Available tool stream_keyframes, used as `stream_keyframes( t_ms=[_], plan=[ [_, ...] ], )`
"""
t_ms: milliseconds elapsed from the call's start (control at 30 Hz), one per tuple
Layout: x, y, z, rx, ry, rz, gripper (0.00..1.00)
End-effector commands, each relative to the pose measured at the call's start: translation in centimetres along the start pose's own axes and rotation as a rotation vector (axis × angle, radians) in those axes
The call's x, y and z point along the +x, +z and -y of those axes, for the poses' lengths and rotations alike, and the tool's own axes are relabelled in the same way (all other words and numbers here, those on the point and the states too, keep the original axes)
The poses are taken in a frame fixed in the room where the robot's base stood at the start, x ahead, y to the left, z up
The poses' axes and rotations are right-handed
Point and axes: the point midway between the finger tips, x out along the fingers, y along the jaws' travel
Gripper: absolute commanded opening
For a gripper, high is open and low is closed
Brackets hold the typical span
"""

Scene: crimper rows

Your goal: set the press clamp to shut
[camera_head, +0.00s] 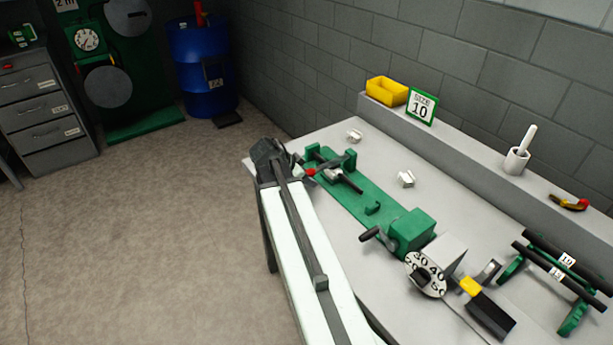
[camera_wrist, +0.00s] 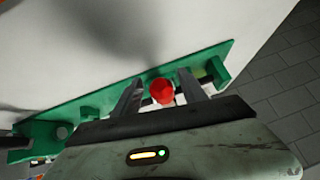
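The press clamp (camera_head: 338,172) sits at the far end of a long green base (camera_head: 368,200) on the bench. It has a dark lever with a red knob (camera_head: 311,172) at its near left end. My gripper (camera_wrist: 160,78) is open, with the red knob (camera_wrist: 162,91) showing between its fingers in the wrist view. Gaps show on both sides of the knob. In the head view my arm covers the bench's left edge, and my fingertips are hard to make out beside the knob. Whether the clamp is open or shut is not clear.
A green block with a black handle (camera_head: 408,230) and a numbered dial (camera_head: 427,275) stand nearer on the bench. Small white pieces (camera_head: 405,179) lie behind the base. A rack with dark rods (camera_head: 560,270) is at right. A ledge and block wall bound the back.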

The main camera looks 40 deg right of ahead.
Motion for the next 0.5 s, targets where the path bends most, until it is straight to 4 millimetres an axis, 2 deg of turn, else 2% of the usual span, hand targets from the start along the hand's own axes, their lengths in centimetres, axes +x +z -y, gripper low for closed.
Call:
stream_keyframes(
  t_ms=[300,367,500],
  plan=[
    [-0.2,-0.2,0.1,-0.001,-0.002,-0.004,0.5],
    [-0.6,-0.3,0.1,-0.002,-0.002,-0.004,0.5],
    [-2.7,-0.6,0.1,-0.003,-0.002,-0.004,0.5]
  ],
)
